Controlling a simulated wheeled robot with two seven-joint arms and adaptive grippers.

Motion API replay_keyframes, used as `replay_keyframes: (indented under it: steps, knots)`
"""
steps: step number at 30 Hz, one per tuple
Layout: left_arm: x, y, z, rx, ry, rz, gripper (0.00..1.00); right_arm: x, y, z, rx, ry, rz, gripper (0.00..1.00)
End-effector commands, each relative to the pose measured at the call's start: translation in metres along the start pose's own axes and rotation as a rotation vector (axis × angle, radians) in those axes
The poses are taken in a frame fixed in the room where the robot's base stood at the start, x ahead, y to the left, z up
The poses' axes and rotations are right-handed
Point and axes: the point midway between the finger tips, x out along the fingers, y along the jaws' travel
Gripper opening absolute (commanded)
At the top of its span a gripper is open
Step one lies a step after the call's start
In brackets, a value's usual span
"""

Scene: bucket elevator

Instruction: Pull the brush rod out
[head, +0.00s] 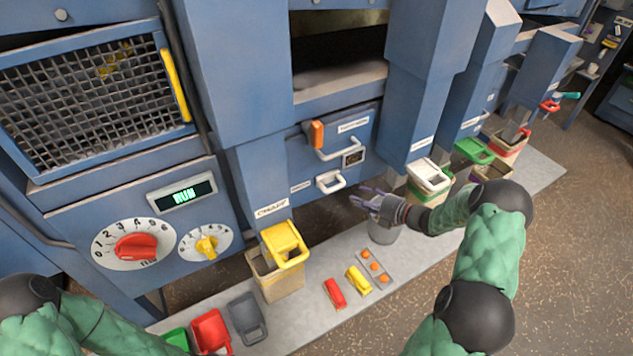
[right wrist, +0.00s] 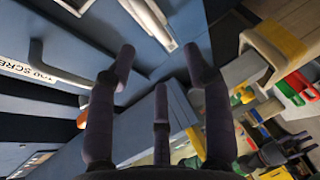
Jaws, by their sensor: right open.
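My right gripper (head: 366,199) is open and empty, just right of the lower white handle (head: 330,182) on the blue machine front. Above that handle is a drawer front with a larger pale handle (head: 339,151) and an orange latch (head: 317,134). I cannot tell for sure which handle belongs to the brush rod; the small label beside the lower one is unreadable. In the right wrist view my spread fingers (right wrist: 157,85) have nothing between them, and a pale handle (right wrist: 150,18) shows beyond them at the top. My left gripper is out of view.
A bin with a yellow scoop (head: 285,243) stands under the chaff chute. A grey cup (head: 382,232) stands below my right gripper. Red and yellow blocks (head: 345,288) and several scoops lie on the grey ledge (head: 425,228). Blue chutes (head: 420,110) flank the drawer.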

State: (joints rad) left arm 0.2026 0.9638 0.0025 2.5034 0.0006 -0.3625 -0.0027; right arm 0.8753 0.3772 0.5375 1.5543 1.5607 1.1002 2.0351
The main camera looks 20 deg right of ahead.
Motion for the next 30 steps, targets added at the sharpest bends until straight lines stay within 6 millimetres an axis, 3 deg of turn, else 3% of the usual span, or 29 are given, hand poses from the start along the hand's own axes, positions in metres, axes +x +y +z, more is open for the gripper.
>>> replay_keyframes:
  steps: [5, 21, 30]
  knots:
    - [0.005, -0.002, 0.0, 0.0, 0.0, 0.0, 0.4, 0.007, 0.004, 0.006, 0.022, -0.013, 0.021, 0.51]
    - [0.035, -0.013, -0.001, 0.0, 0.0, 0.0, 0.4, 0.093, 0.004, 0.006, 0.019, -0.011, 0.018, 0.51]
    - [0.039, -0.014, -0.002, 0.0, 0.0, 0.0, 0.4, 0.106, 0.006, 0.006, 0.02, -0.012, 0.016, 0.51]
